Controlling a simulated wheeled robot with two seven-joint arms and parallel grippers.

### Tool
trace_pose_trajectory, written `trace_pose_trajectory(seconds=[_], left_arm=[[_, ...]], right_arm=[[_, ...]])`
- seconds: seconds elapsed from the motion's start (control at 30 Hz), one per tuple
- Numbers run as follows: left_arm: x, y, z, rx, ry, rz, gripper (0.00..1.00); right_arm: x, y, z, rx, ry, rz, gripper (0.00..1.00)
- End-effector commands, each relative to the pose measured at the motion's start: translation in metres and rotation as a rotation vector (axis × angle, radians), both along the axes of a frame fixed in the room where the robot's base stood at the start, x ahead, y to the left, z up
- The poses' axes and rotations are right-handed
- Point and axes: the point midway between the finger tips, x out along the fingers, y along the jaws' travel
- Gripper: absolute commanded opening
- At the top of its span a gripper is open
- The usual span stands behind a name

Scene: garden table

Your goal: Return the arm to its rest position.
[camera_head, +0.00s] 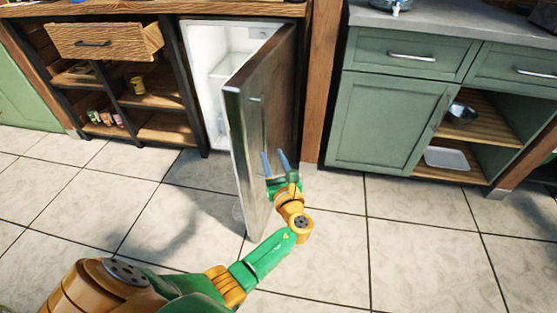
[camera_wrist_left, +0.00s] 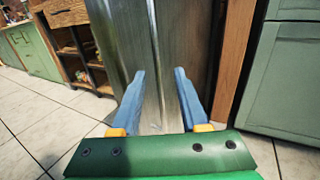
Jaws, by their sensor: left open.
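My left arm comes in from the lower left in the head view, stretched across the tiled floor. My left gripper (camera_head: 275,163) is open and empty, close in front of the outer face of the fridge door (camera_head: 262,110). In the left wrist view the two blue fingers of my left gripper (camera_wrist_left: 160,95) stand apart, with the metal door (camera_wrist_left: 182,40) behind them. I cannot tell whether the fingertips touch the door. The fridge (camera_head: 212,60) stands open, its door swung out towards me. My right gripper is not in view.
A wooden shelf unit (camera_head: 150,128) with a pulled-out drawer (camera_head: 105,41) stands left of the fridge. Green cabinets (camera_head: 385,125) under a grey counter stand at the right. A metal bowl (camera_head: 461,113) and a white tray (camera_head: 446,158) lie on open shelves. The tiled floor (camera_head: 420,250) is clear at the right.

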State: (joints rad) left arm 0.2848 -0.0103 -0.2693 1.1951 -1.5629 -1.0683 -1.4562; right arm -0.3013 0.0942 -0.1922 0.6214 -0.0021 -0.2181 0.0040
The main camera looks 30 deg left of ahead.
Motion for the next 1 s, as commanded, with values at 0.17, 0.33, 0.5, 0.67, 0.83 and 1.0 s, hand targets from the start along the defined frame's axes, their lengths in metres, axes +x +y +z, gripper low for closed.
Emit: trace_pose_trajectory(seconds=[0.17, 0.33, 0.5, 0.67, 0.83, 1.0], left_arm=[[0.0, 0.0, 0.0, 0.0, 0.0, 0.0, 0.44], [0.0, 0.0, 0.0, 0.0, 0.0, 0.0, 0.44], [-0.006, 0.0, -0.035, -0.11, 0.03, -0.02, 0.44], [-0.062, -0.014, -0.176, -0.638, 0.114, 0.019, 0.44], [-0.175, -0.044, -0.298, -1.248, 0.086, 0.344, 0.44], [-0.284, -0.069, -0.355, -1.645, -0.105, 0.83, 0.44]], right_arm=[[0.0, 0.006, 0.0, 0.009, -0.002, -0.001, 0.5], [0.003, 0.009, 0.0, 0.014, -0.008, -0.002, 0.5], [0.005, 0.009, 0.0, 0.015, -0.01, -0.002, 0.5], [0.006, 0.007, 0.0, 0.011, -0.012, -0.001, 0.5], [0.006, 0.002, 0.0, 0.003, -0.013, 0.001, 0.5], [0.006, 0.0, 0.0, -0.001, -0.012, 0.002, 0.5]])
